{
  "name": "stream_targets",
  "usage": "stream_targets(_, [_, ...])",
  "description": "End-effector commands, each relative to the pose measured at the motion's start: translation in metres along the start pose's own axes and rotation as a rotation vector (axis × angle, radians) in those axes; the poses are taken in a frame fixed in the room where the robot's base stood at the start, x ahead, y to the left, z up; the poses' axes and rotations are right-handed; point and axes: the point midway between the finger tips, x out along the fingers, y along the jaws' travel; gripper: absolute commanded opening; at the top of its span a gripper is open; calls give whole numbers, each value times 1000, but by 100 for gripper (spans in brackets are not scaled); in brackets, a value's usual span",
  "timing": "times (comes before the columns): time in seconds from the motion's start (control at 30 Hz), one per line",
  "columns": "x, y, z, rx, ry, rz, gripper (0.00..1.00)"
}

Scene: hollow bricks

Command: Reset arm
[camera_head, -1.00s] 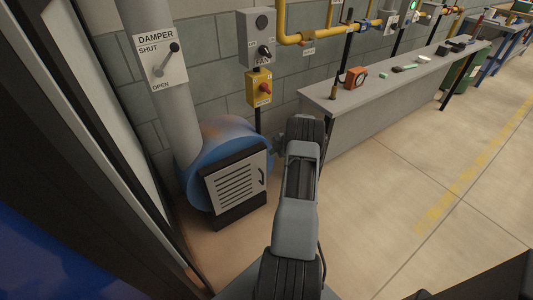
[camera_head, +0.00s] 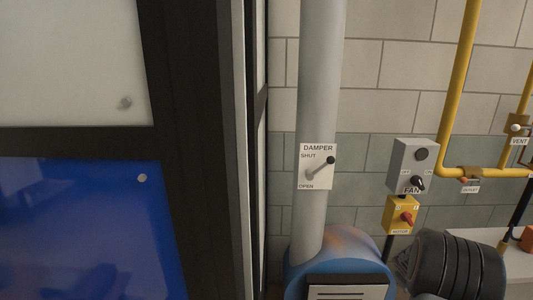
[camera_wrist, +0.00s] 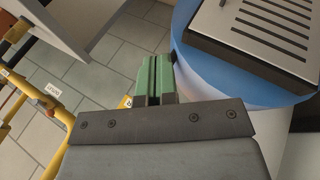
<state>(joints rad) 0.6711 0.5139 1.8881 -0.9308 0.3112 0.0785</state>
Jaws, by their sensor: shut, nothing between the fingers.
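My gripper (camera_wrist: 154,78) shows in the wrist view with its green fingers together and nothing between them. It is in front of the wall, with the blue fan housing (camera_wrist: 192,70) beside it on the right. I cannot tell the exact gap between them.
The damper plate (camera_head: 317,167) is on a grey duct (camera_head: 320,80), its lever angled up toward SHUT. The fan switch box (camera_head: 412,160) and yellow motor switch (camera_head: 400,215) are on the wall. Yellow pipes (camera_head: 458,90) run at right. A dark-framed panel (camera_head: 200,150) fills the left.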

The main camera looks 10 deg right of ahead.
Motion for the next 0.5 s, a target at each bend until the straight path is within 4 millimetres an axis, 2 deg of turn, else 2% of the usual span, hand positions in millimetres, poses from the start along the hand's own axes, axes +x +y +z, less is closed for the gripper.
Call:
stream_targets(0.03, [-46,-14,0,60,-48,-29,0])
stream_targets(0.2, [-162,-84,21,217,-187,-197,0])
stream_targets(0.3, [-226,-126,34,264,-219,-314,0])
stream_targets(0.4, [-280,-161,46,279,-211,-419,0])
stream_targets(0.5, [-321,-184,54,273,-162,-491,0])
